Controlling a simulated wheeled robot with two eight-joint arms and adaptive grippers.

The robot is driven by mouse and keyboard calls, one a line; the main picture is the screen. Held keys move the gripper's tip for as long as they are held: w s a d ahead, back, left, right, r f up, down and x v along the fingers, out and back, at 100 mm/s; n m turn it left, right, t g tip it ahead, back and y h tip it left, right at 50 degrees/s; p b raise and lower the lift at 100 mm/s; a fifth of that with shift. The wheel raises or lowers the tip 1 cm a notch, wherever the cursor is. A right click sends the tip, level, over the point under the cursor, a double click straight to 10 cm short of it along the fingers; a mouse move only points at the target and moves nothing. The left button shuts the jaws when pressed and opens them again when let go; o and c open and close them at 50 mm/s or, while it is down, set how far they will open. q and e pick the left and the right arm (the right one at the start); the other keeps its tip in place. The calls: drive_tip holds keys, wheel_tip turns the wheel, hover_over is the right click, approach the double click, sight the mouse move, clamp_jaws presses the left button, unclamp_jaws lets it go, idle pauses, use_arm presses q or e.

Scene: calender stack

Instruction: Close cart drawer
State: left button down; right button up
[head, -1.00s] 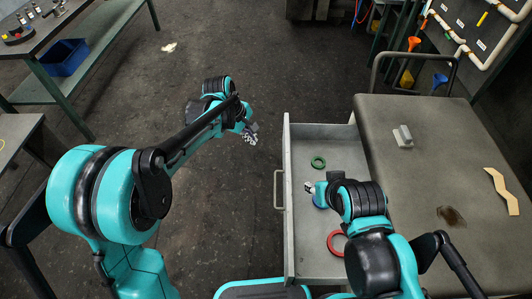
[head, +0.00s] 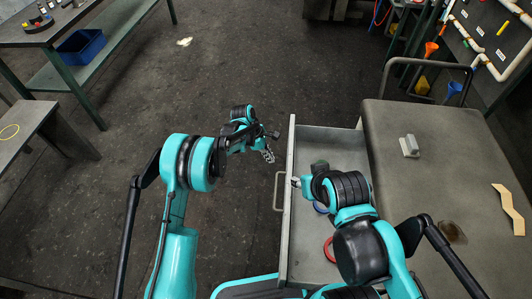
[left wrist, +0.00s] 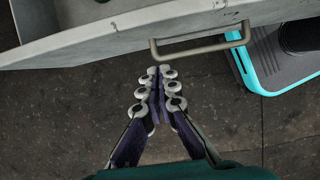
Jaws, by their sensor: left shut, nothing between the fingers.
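The cart drawer (head: 289,235) stands pulled out to the left of the grey cart (head: 440,170). Its front panel carries a bar handle (head: 277,192). My left gripper (head: 268,155) is shut and empty, just outside the panel, near the handle's far end. In the left wrist view, the left gripper's fingertips (left wrist: 160,70) are together, close to the handle (left wrist: 205,48) below the drawer panel (left wrist: 110,32); I see no clear contact. My right gripper (head: 296,182) is over the drawer, close to the panel's inner side. Its fingers are too small to read.
A red ring (head: 329,250) and a partly hidden blue ring (head: 320,208) lie in the drawer. A grey block (head: 409,146) and a tan zigzag piece (head: 510,210) lie on the cart top.

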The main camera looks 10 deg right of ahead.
use_arm(q)
drive_tip(key=shift+s+d+f+b, duration=0.3)
drive_tip(key=shift+d+f, duration=0.1)
drive_tip(key=shift+d, duration=0.4)
drive_tip(key=shift+s+d+f+b, duration=0.15)
drive_tip(key=shift+d+f+b, duration=0.2)
drive_tip(key=shift+d, duration=0.45)
drive_tip(key=shift+s+d+f+b, duration=0.25)
drive_tip(key=shift+d+f, duration=0.2)
drive_tip(key=shift+d, duration=0.35)
use_arm(e)
drive_tip(key=shift+f, duration=1.15)
